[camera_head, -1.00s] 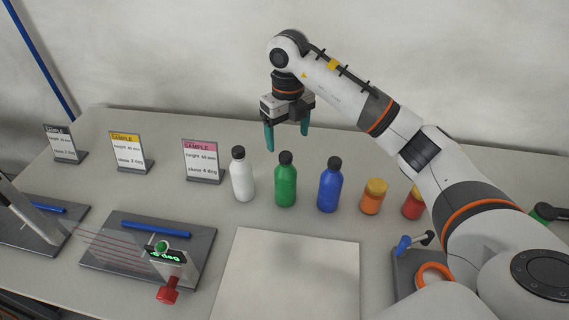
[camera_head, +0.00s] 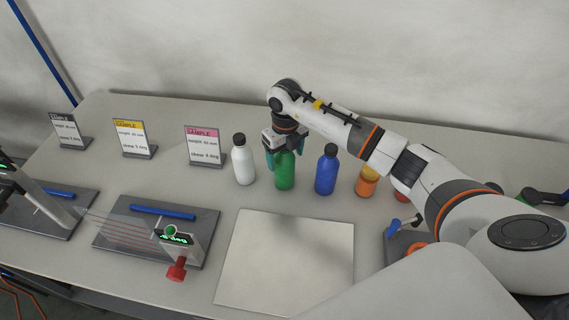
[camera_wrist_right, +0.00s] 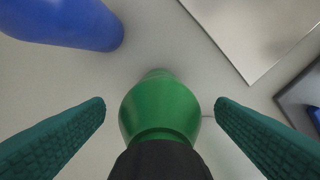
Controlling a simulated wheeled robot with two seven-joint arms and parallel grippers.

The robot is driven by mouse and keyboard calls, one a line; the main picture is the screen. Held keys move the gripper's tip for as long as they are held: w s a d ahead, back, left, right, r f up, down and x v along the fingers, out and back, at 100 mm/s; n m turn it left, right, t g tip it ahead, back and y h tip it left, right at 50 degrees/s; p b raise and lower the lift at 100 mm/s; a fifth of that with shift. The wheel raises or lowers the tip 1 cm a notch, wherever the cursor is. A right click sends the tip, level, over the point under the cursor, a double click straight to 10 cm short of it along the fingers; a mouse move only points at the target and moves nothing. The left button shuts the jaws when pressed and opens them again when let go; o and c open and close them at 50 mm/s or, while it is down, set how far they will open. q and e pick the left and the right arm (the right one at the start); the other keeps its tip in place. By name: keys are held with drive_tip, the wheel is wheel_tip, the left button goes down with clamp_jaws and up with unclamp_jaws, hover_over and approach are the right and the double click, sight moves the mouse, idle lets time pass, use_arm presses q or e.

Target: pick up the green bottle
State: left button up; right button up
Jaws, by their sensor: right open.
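The green bottle (camera_head: 285,172) stands upright on the table in the head view, between the white bottle and the blue bottle. My right gripper (camera_head: 284,160) has come down over its top and hides its cap there. In the right wrist view the green bottle (camera_wrist_right: 160,108) and its dark cap (camera_wrist_right: 160,160) lie between the two teal fingers of my right gripper (camera_wrist_right: 160,108). The fingers are open, with a gap on both sides of the bottle. My left gripper is not seen.
The white bottle (camera_head: 243,162) stands close on the left and the blue bottle (camera_head: 326,170) on the right; the blue one also shows in the wrist view (camera_wrist_right: 65,22). An orange jar (camera_head: 366,184) is further right. A pale square board (camera_head: 284,262) lies bare in front.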

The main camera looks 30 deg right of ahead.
drive_tip(key=c, duration=1.3)
